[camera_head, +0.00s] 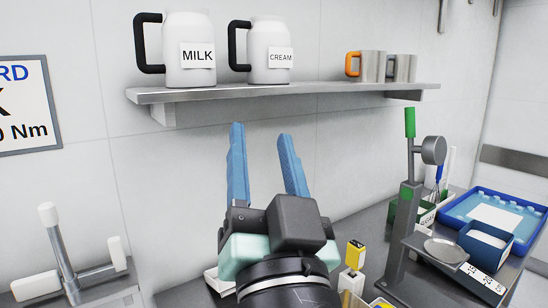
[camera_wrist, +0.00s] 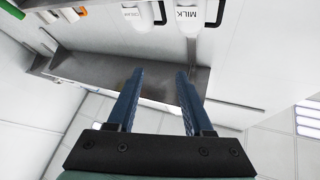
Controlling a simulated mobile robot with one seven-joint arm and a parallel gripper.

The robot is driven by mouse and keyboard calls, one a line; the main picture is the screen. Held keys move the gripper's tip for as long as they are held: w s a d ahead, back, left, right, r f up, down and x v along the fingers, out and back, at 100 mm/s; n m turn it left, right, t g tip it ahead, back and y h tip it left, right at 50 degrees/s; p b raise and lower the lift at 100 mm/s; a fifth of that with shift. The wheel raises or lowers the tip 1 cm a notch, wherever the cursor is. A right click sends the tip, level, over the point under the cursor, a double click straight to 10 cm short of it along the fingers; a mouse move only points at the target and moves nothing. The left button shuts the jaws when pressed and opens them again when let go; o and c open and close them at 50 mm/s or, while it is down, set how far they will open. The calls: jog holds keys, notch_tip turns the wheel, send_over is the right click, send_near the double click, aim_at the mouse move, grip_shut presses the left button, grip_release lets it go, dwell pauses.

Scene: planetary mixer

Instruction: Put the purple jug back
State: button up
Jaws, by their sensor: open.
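I see no purple jug in either view. My gripper (camera_head: 262,131) is open and empty, its two blue fingers pointing up in front of the wall, below the shelf (camera_head: 290,89) in the head view. In the wrist view my gripper (camera_wrist: 160,72) also shows nothing between its fingers. On the shelf stand a white MILK jug (camera_head: 187,70) and a white CREAM jug (camera_head: 268,66), both with black handles on their left. Farther right are a metal jug with an orange handle (camera_head: 371,67) and a grey metal jug (camera_head: 404,68). The wrist view shows the jugs upside down.
On the counter at right stand a grey lever device with a green handle (camera_head: 410,123), a round-plate scale (camera_head: 442,250) and a blue tray (camera_head: 533,217). A yellow-topped item (camera_head: 355,254) is near my wrist. A grey fixture with white knobs (camera_head: 65,252) stands lower left.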

jog(key=s+d+r+n+t+h, duration=0.1)
jog(key=s+r+n+t+h, duration=0.1)
jog(key=s+r, duration=0.6)
notch_tip(320, 180, up, 2)
jog(key=shift+t+h, duration=0.9)
